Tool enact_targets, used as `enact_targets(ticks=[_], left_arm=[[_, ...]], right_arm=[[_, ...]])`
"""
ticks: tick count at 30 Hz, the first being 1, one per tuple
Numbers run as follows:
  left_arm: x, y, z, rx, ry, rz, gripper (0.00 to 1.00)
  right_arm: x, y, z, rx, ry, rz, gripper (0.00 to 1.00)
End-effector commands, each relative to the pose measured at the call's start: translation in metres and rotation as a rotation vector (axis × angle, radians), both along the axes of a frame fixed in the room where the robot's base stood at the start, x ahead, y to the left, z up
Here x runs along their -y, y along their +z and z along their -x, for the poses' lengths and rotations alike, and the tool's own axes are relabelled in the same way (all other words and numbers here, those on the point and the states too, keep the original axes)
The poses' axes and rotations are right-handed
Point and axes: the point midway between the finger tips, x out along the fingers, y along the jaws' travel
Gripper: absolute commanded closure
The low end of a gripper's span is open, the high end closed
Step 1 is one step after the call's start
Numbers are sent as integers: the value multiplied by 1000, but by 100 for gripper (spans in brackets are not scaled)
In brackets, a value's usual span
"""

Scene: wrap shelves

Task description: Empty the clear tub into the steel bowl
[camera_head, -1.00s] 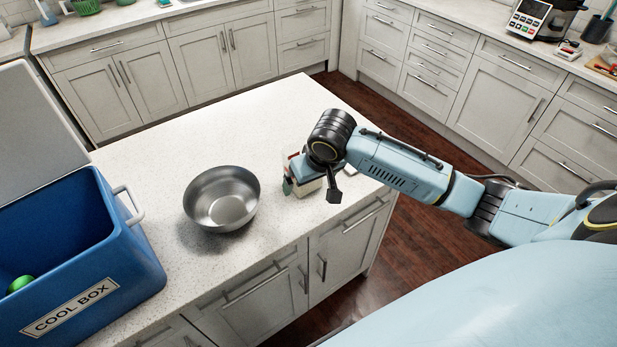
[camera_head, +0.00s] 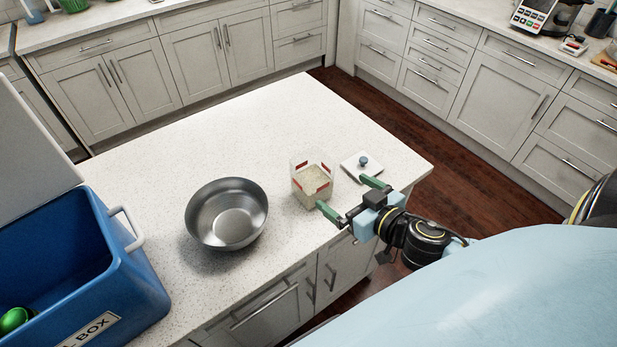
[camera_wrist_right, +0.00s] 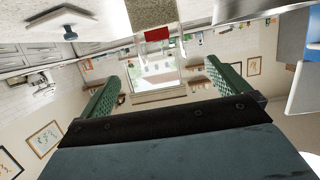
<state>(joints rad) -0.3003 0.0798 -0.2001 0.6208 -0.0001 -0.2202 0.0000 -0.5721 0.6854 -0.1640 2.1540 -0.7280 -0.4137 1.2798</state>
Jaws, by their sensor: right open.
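The clear tub (camera_head: 311,187) stands upright on the island counter, with pale grainy contents and red patches on its sides. The steel bowl (camera_head: 227,214) is left of it; I see nothing in it. A white square lid with a blue knob (camera_head: 363,162) lies off the tub, to its right. My right gripper (camera_head: 348,196) is open and empty, its green fingers apart just right of the tub. In the right wrist view the tub (camera_wrist_right: 152,14) shows at the top, beyond the open fingers, and the lid (camera_wrist_right: 50,22) at top left. My left gripper is not in view.
A blue cool box (camera_head: 120,265) with its lid raised stands at the left, with a green round thing (camera_head: 14,320) inside. The counter (camera_head: 250,135) behind the bowl and tub is clear. Cabinets line the back and right.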

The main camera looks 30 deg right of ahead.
Motion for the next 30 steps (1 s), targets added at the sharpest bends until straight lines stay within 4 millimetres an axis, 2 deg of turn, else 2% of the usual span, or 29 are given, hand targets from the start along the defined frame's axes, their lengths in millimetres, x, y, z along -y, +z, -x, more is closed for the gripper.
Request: enact_targets(ticks=[15, 25, 30], left_arm=[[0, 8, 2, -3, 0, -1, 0], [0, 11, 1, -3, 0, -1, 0], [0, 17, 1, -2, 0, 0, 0]], right_arm=[[-5, -19, -64, 2, 2, 1, 0], [-7, -24, -82, 1, 2, 2, 0], [-9, -28, -101, 2, 1, 2, 0]])
